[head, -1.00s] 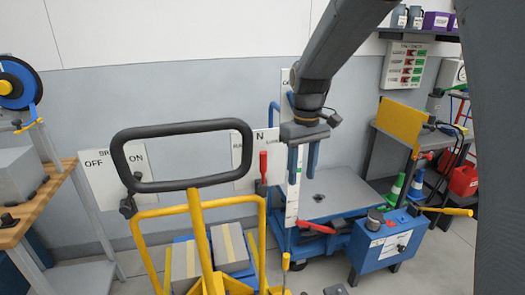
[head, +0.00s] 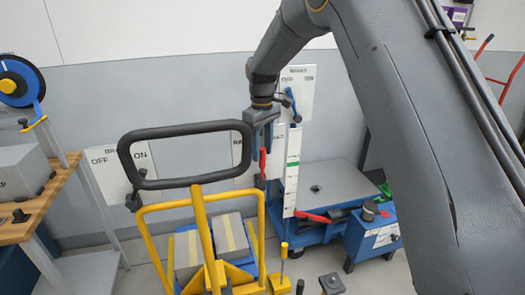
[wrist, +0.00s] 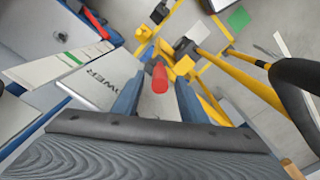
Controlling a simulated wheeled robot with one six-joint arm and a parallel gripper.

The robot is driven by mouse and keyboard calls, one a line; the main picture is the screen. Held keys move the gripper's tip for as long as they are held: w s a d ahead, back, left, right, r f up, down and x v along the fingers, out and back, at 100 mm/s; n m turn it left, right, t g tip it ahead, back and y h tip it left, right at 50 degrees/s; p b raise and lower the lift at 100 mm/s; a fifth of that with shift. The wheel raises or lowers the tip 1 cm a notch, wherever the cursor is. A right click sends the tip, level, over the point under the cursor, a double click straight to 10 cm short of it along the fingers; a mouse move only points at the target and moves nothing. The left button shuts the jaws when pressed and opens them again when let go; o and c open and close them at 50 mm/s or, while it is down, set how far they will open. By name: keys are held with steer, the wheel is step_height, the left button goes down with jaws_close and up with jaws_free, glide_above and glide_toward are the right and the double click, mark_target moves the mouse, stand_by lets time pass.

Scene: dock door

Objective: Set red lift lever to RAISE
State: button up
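The red lift lever (head: 262,165) stands roughly upright in front of a white label plate (head: 243,150) behind the yellow-framed truck. The letters "RA" show at the plate's left part; the rest is partly covered by my gripper. My gripper (head: 261,150) points down at the lever in the head view. In the wrist view the lever's red end (wrist: 159,77) sits between my two blue fingers (wrist: 158,98), with gaps on both sides, so the gripper is open.
A black loop handle (head: 190,184) on a yellow frame (head: 203,235) stands just left of the lever. A white scale post (head: 291,172) and blue lift table (head: 330,185) stand right of it. A second red lever (head: 313,217) is low by the table. A workbench (head: 45,200) is far left.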

steer(key=shift+f, duration=0.7)
jaws_close()
steer(key=shift+a, duration=0.1)
steer(key=a+h, duration=0.2)
steer(key=s+a+t+h, duration=0.1)
steer(key=a+h, duration=0.1)
steer(key=shift+f, duration=0.4)
